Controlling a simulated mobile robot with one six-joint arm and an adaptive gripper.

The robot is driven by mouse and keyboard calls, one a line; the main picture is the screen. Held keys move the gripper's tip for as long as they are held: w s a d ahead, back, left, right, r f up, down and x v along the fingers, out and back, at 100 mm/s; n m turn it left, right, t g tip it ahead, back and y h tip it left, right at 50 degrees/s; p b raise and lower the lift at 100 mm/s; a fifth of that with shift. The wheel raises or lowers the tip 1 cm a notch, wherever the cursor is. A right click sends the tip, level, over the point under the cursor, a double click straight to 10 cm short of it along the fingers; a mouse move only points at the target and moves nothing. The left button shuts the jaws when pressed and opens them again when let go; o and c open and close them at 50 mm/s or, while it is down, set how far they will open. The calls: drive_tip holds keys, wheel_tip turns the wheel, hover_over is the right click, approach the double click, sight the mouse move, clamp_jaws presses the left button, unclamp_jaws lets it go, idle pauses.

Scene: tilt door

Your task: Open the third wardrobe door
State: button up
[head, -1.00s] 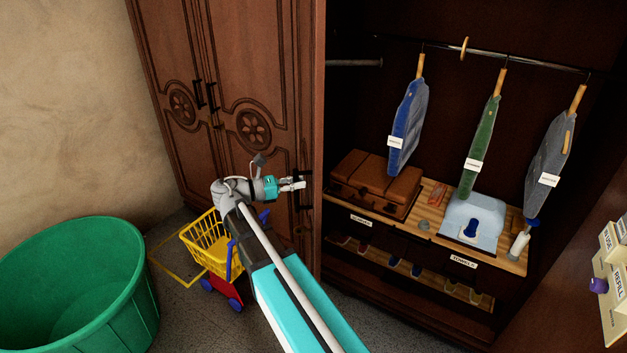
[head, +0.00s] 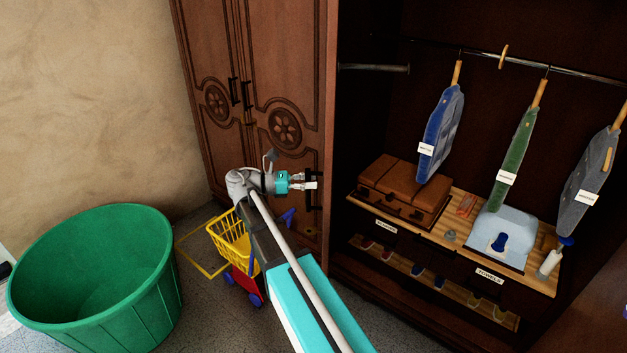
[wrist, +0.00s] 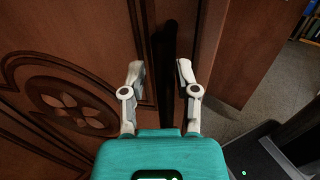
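The wardrobe's carved dark wood doors (head: 285,90) stand on the left of the open section in the head view. A dark vertical handle (head: 314,192) shows near the right edge of this panel, and it also shows in the wrist view (wrist: 165,65). My gripper (head: 310,181) is at this handle. In the wrist view my gripper (wrist: 161,72) has its two fingers apart, one on each side of the handle. I cannot tell whether either finger touches it. A carved flower medallion (wrist: 72,103) lies left of the fingers.
A green tub (head: 95,270) stands on the floor at left. A yellow toy cart (head: 230,240) stands close beside my arm. Floor shows beyond the wooden edge (wrist: 235,50).

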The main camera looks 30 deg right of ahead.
drive_tip(key=shift+o, duration=0.4)
drive_tip(key=shift+s, duration=0.15)
drive_tip(key=shift+a+f, duration=0.1)
drive_tip(key=shift+a, duration=0.05)
drive_tip(key=c, duration=0.5)
drive_tip(key=shift+a+f, duration=0.15)
drive_tip(key=shift+c, duration=1.3)
drive_tip(key=shift+a+f+t, duration=0.2)
drive_tip(key=shift+t, duration=0.3)
clamp_jaws()
drive_tip(key=s+a+f+m+t+y, duration=0.3)
drive_tip(key=a+f+m+y, duration=0.3)
drive_tip(key=a+f+y, duration=0.2)
drive_tip(key=s+a+f+m+t+y, duration=0.3)
drive_tip(key=s+a+f+m+y, duration=0.3)
drive_tip(key=a+f+m+y, duration=0.1)
wheel_tip(320, 180, down, 3)
drive_tip(key=shift+s+a+r+y, duration=0.15)
drive_tip(key=shift+a+y, duration=0.65)
drive_tip(key=shift+d, duration=0.1)
